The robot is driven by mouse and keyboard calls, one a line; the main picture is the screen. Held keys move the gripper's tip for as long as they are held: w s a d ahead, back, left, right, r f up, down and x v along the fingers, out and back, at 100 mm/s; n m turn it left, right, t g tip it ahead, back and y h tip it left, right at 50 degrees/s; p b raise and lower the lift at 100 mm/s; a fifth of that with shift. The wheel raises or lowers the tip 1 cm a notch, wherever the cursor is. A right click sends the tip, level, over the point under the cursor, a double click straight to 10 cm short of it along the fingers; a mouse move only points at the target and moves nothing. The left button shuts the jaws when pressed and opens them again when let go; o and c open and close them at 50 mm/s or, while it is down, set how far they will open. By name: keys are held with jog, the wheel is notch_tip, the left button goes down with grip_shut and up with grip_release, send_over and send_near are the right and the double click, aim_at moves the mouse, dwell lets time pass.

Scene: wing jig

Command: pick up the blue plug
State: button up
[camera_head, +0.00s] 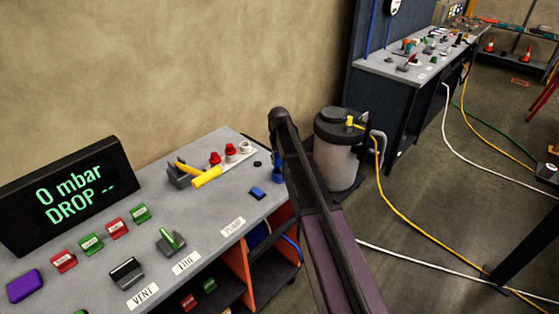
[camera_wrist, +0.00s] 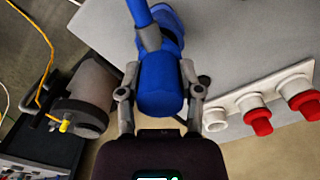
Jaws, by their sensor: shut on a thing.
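The blue plug (camera_wrist: 161,82) sits between the two grey fingers of my gripper (camera_wrist: 160,98) in the wrist view. The fingers press on its sides and my gripper is shut on it. A narrower blue stem and a rounded blue part continue from it toward the top, over the grey bench top. In the head view a bit of the plug (camera_head: 277,167) shows beside my dark arm at the bench's right end. The arm hides most of my gripper there. I cannot tell whether the plug touches the bench.
The grey bench (camera_head: 205,215) holds a white strip with red-capped ports (camera_head: 231,152), a yellow-handled valve (camera_head: 203,178), a small blue block (camera_head: 258,193) and a display (camera_head: 65,197). A grey canister (camera_head: 340,155) stands right of the bench. Yellow and white hoses cross the floor.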

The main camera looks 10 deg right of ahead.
notch_tip(320, 180, up, 2)
jog(key=shift+r+p, duration=0.1)
jog(key=shift+p, duration=0.65)
jog(key=s+d+r+p, duration=0.1)
jog(key=s, duration=1.5)
jog(key=shift+d, duration=0.25)
jog(key=shift+r, duration=0.1)
jog(key=shift+r+p, duration=1.4)
jog(key=shift+p, duration=0.15)
notch_tip(320, 180, down, 3)
jog(key=b, duration=0.2)
jog(key=shift+r+b, duration=0.15)
jog(key=shift+b, duration=0.15)
